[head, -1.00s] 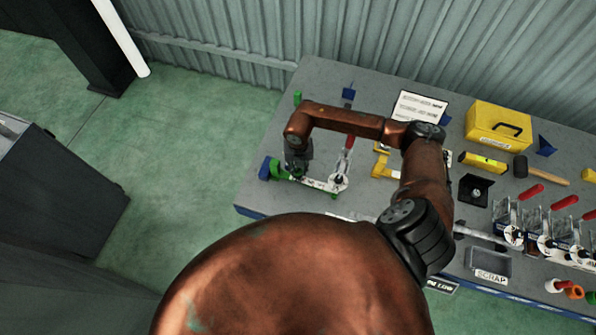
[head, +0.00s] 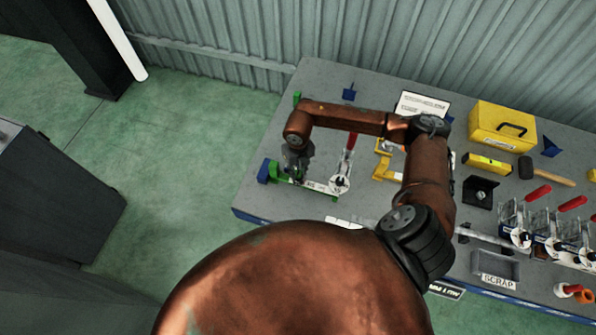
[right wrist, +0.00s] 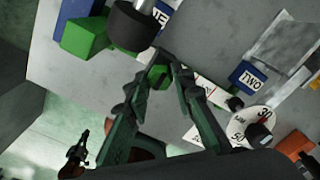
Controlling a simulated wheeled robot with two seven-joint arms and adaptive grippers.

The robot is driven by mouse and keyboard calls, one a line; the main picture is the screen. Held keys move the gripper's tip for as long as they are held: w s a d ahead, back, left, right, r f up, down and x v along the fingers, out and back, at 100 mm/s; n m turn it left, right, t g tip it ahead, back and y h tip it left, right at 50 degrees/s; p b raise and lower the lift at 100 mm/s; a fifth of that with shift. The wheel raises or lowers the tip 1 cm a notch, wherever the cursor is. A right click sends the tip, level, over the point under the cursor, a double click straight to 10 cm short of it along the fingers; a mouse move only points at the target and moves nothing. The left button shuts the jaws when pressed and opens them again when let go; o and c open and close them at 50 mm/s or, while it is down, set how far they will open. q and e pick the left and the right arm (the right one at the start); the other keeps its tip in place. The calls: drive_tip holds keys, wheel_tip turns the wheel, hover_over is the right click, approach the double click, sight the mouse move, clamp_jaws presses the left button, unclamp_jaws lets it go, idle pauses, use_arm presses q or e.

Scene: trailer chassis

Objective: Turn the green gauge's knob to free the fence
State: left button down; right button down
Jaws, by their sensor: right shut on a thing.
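The green gauge (head: 274,171), with a blue end block (head: 263,171), lies at the left end of the bench. In the right wrist view its green block (right wrist: 85,37) and blue block (right wrist: 75,10) show at the upper left. My right gripper (head: 297,178) points down at the gauge. In the right wrist view its fingertips (right wrist: 166,72) are closed around a small green knob (right wrist: 158,77). A white dial (right wrist: 250,125) marked 30 and 50 lies to the right. I cannot tell which part is the fence. My left gripper is not in view.
A red-handled clamp (head: 350,148) stands just right of the gauge. Yellow brackets (head: 386,168), a yellow box (head: 501,127), a mallet (head: 541,170) and a scrap tray (head: 495,265) are farther right. A corrugated wall (head: 400,40) stands behind the bench.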

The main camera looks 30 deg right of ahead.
sight(298, 173)
drive_tip(key=c, duration=1.7)
unclamp_jaws()
drive_tip(key=shift+o, duration=0.2)
drive_tip(key=shift+r, duration=0.1)
wheel_tip(298, 173, up, 12)
